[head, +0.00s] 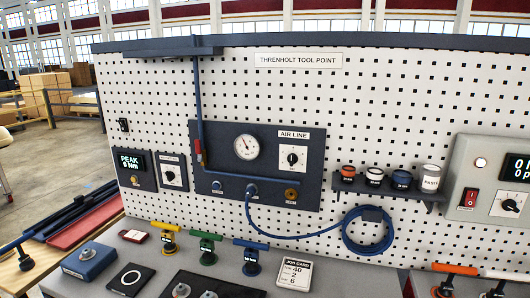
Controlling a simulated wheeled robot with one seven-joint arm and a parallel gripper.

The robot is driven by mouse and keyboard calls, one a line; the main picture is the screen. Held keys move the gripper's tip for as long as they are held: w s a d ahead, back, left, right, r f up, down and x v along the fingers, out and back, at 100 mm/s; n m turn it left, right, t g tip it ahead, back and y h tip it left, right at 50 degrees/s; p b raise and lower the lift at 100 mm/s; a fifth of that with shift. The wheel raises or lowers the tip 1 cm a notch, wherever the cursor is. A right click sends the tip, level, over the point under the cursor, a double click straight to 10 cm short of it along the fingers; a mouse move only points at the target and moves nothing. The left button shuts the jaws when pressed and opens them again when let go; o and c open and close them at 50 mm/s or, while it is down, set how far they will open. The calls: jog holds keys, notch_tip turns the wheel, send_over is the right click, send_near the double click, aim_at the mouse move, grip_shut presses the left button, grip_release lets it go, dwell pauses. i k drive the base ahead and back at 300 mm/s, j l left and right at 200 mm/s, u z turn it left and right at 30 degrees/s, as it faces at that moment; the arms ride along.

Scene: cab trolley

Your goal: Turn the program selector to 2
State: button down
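Three black knobs on white dial plates show in the head view. One is on a small dark panel (171,172) at the left, beside a display reading "PEAK 0 Nm". One is the knob (292,158) under the "AIR LINE" label. One is the knob (510,205) on a grey box at the right edge. The small panel's label and the scale marks are too small to read, so I cannot tell which is the program selector or where it points. A job card (294,273) on the bench reads 40, 2, 6. My gripper is not in view.
A perforated white board (400,110) stands behind the bench. T-handled tools, including a yellow one (166,238), stand on the bench. A blue hose coil (367,232) hangs on the board, below a small shelf of cups (375,178). A red switch (468,197) is on the grey box.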

aim_at(508, 204)
jog(key=z, duration=1.55)
jog(key=i+l+u, duration=0.1)
jog(key=l+u, duration=0.9)
jog(key=l, duration=0.1)
